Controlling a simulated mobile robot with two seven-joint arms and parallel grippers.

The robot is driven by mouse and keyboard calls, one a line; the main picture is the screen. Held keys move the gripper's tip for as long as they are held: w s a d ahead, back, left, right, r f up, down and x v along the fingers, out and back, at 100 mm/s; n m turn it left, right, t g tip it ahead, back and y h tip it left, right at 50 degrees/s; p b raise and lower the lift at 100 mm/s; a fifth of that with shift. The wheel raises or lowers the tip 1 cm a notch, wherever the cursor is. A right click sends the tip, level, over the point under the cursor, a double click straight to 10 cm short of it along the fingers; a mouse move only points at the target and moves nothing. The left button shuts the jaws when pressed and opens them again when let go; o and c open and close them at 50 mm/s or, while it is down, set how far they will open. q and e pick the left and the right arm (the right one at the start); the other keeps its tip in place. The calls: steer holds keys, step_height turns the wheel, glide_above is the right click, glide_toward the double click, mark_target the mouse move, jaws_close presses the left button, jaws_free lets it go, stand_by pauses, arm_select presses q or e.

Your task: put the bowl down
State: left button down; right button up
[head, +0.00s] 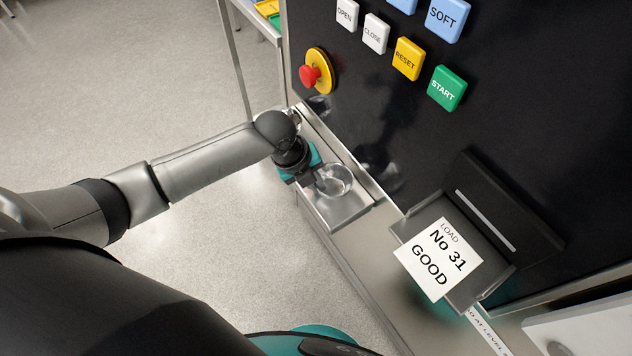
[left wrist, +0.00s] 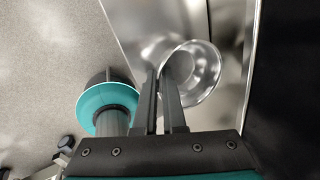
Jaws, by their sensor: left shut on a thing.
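A shiny metal bowl (head: 335,180) is at the metal ledge in front of the black machine panel. In the left wrist view the bowl (left wrist: 203,72) is tilted toward the camera, with its rim between the fingers. My left gripper (head: 318,178) is shut on the bowl's near rim. Its fingers (left wrist: 172,100) also show in the left wrist view. The bowl is over a raised metal tray or shelf (head: 345,210); I cannot tell whether its base touches it. My right gripper is not in view.
The black panel carries a red stop button (head: 310,75), a green START button (head: 446,88) and several other buttons. Open floor (head: 190,80) lies left of the ledge.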

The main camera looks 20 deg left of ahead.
arm_select(q)
steer(key=c, duration=1)
jaws_free()
steer(key=p+v, duration=0.3)
steer(key=v, duration=0.9)
